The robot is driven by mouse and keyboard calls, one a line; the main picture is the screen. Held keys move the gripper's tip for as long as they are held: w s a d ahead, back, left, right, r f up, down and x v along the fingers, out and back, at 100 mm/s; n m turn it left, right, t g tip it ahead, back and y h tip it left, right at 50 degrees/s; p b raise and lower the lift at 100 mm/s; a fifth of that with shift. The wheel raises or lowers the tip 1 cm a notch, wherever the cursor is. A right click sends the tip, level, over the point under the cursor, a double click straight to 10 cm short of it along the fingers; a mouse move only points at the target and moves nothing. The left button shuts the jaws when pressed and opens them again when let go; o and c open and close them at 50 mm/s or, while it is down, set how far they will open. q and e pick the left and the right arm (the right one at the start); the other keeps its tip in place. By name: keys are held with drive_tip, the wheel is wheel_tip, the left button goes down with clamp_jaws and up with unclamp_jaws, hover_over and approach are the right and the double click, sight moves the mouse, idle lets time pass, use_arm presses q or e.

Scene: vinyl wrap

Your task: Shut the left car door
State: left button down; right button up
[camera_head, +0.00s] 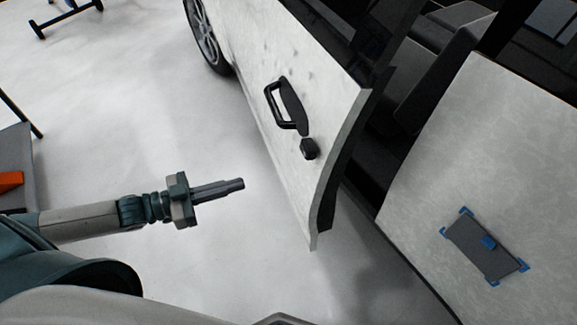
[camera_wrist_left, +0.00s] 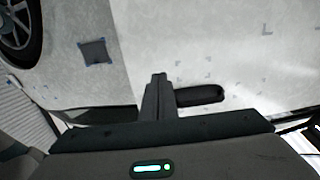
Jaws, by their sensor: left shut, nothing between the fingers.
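The white car door (camera_head: 288,110) stands ajar in the head view, its rear edge swung out from the car body, with dark seats showing through the gap. A black door handle (camera_head: 281,104) and a small dark block (camera_head: 309,148) sit on its outer face. My left gripper (camera_head: 243,184) is shut and empty, to the left of the door and apart from it. In the left wrist view the shut fingers (camera_wrist_left: 159,78) point at white bodywork, with a dark handle-like shape (camera_wrist_left: 200,96) just right of them. My right gripper is not in view.
The white rear body panel (camera_head: 480,160) bears a dark plate with blue corners (camera_head: 485,246). A wheel (camera_head: 205,36) is at the top. A grey cart (camera_head: 18,165) with an orange item stands at the left edge. The pale floor between my left arm and the door is clear.

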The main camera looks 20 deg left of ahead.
sight(299, 168)
use_arm(q)
drive_tip(key=shift+s+r, duration=0.1)
drive_tip(key=shift+r, duration=0.2)
drive_tip(key=shift+d, duration=0.1)
